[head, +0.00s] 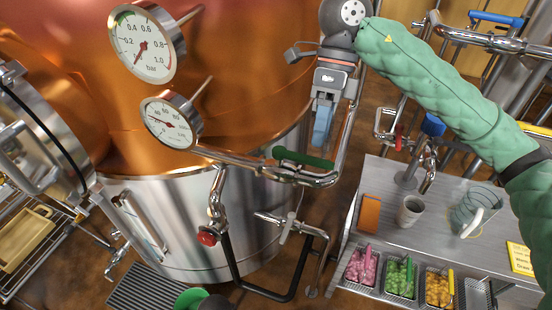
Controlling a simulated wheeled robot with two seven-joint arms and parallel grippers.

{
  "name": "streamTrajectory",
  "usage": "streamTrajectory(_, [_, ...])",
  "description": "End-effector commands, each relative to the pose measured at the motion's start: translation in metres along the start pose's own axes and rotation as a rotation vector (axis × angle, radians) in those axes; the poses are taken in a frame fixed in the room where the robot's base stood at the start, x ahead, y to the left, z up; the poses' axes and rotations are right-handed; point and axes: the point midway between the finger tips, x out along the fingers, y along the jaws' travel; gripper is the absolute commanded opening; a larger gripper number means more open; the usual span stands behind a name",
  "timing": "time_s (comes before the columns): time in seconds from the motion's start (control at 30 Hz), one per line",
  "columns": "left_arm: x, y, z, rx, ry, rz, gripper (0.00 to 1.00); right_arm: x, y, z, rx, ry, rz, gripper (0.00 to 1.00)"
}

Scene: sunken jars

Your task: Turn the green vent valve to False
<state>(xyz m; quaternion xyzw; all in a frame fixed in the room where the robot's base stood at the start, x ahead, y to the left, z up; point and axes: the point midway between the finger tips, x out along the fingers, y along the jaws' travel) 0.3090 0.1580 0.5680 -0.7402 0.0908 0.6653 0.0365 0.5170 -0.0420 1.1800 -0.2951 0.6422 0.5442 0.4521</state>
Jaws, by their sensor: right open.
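The green vent valve (303,158) has a long green lever on the chrome pipe in front of the copper kettle. The lever lies nearly along the pipe, slightly tilted down to the right. My right gripper (322,132) points down from the green-sleeved arm, just above the lever's right part in the picture. Its jaws are open, with blue finger pads, and hold nothing that I can see. I cannot tell how far its fingertips are from the lever. My left gripper is not in view.
Two dial gauges (147,44) stick out from the copper kettle (240,60) at the upper left. A red-knobbed valve (207,237) hangs below the pipe. A steel counter (385,225) with a cup (410,210) and several small bins stands at the right.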

Motion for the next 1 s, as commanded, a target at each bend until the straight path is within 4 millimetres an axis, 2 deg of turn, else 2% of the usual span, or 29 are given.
streamTrajectory(0.27, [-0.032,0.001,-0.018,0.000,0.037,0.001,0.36,0.037,0.001,-0.001,-0.001,0.002,0.003,0.41])
streamTrajectory(0.37, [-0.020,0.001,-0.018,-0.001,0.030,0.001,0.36,0.038,0.000,0.000,0.000,0.001,0.000,0.41])
streamTrajectory(1.0, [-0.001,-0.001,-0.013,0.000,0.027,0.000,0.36,0.057,0.002,-0.001,-0.001,0.000,0.001,0.41])
